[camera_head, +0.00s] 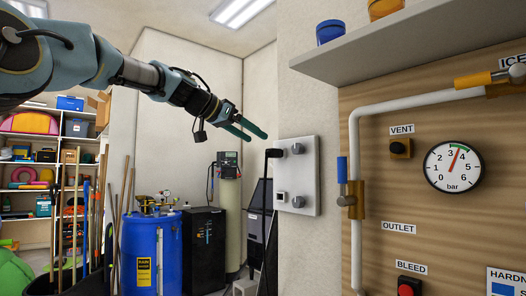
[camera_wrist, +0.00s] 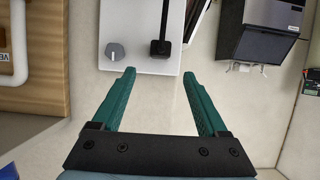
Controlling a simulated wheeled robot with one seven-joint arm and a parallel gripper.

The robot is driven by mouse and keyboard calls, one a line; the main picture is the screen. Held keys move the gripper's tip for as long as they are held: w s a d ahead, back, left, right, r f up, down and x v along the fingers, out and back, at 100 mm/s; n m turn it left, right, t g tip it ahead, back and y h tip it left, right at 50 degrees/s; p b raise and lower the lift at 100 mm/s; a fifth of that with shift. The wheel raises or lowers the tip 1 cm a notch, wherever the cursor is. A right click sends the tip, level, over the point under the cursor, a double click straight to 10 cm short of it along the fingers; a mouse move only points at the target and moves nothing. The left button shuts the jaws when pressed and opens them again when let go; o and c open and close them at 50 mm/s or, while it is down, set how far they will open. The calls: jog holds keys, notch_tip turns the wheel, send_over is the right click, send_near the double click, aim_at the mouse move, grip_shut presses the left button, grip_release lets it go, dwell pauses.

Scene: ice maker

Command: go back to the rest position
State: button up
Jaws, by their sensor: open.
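My gripper (camera_head: 243,130) is at the end of my arm, which reaches in from the upper left in the head view. Its two teal fingers are apart with nothing between them, and the wrist view shows the same open fingers (camera_wrist: 158,95). The fingers point toward a pale wall panel (camera_head: 304,164) with two grey knobs, a black plug and a small square switch. The panel also shows in the wrist view (camera_wrist: 120,16), beyond the fingertips. A gap appears between the fingers and the panel in the head view.
A wooden board with a pressure gauge (camera_head: 453,166), a white pipe (camera_head: 356,230) and a blue-handled valve (camera_head: 342,172) stands on the right, under a shelf (camera_head: 400,42). A blue barrel (camera_head: 150,252), a black cabinet (camera_head: 204,250) and storage shelves (camera_head: 30,163) are farther back.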

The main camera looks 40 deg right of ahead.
jog(key=shift+b+v, duration=0.35)
jog(key=shift+v, duration=1.15)
jog(key=w+a+f+n+t+y, duration=0.1)
jog(key=w+a+f+n+y, duration=0.1)
jog(key=w+a+f, duration=0.35)
jog(key=w+a+f+n+t+y, duration=0.2)
jog(key=f, duration=0.7)
jog(key=w+a+f+n+t+y, duration=0.1)
jog(key=w+a+f+n+y, duration=0.15)
jog(key=a+f, duration=0.65)
jog(key=w+a+f+n+y, duration=0.2)
jog(key=a+f+n, duration=0.2)
jog(key=a+f, duration=0.45)
jog(key=s+a+f+n+y, duration=0.1)
jog(key=s+a+f+n, duration=0.1)
jog(key=s+a+f, duration=0.3)
jog(key=s+a+f+n+g+y, duration=0.1)
jog(key=s+a+f, duration=0.4)
jog(key=a, duration=0.8)
jog(key=s+a+f+n+y, duration=0.3)
jog(key=a+f, duration=0.4)
jog(key=a, duration=0.3)
jog(key=shift+s+f+n+g, duration=0.25)
jog(key=shift+s+n, duration=0.2)
jog(key=shift+s, duration=0.55)
